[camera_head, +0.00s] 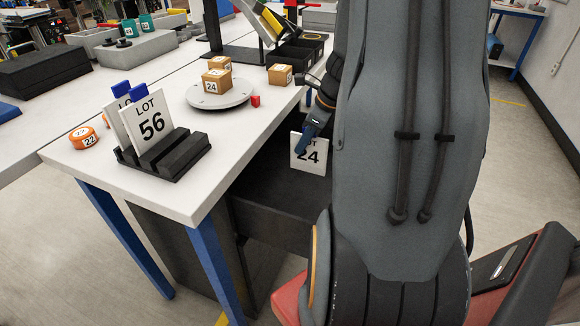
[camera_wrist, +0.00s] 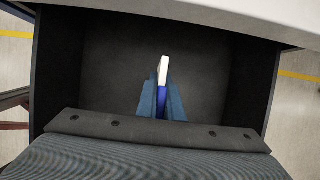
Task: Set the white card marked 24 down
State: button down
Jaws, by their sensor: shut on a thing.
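The white card marked 24 (camera_head: 309,165) hangs upright below my gripper (camera_head: 310,138), in front of the table's right side. My gripper's blue fingers are shut on the card's top part and cover some of its print. In the wrist view the card (camera_wrist: 164,64) shows edge-on as a thin white strip with a blue tab (camera_wrist: 161,104) between the fingers (camera_wrist: 162,90). Below it is a dark open bin or drawer (camera_head: 262,192), whose dark floor also fills the wrist view (camera_wrist: 110,60). I cannot tell whether the card touches it.
A black slotted rack (camera_head: 185,157) on the white table (camera_head: 185,198) holds a card marked LOT 56 (camera_head: 150,128) and another behind it. A round turntable (camera_head: 235,99) carries small boxes. The table edge overhangs the dark bin. An orange puck (camera_head: 83,142) lies left.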

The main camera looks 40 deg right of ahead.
aim_at(302, 161)
notch_tip(302, 161, down, 7)
jog(key=shift+r+b, duration=0.15)
jog(key=shift+b, duration=0.4)
jog(key=w+a, duration=0.1)
jog(key=w+a+f, duration=0.1)
jog(key=w, duration=0.1)
jog(key=shift+w+f+p, duration=0.1)
jog(key=shift+w+p, duration=0.15)
jog(key=shift+p, duration=0.05)
jog(key=c, duration=1.9)
grip_release()
jog(key=shift+f, duration=0.15)
jog(key=shift+c, duration=0.2)
jog(key=shift+o, duration=0.2)
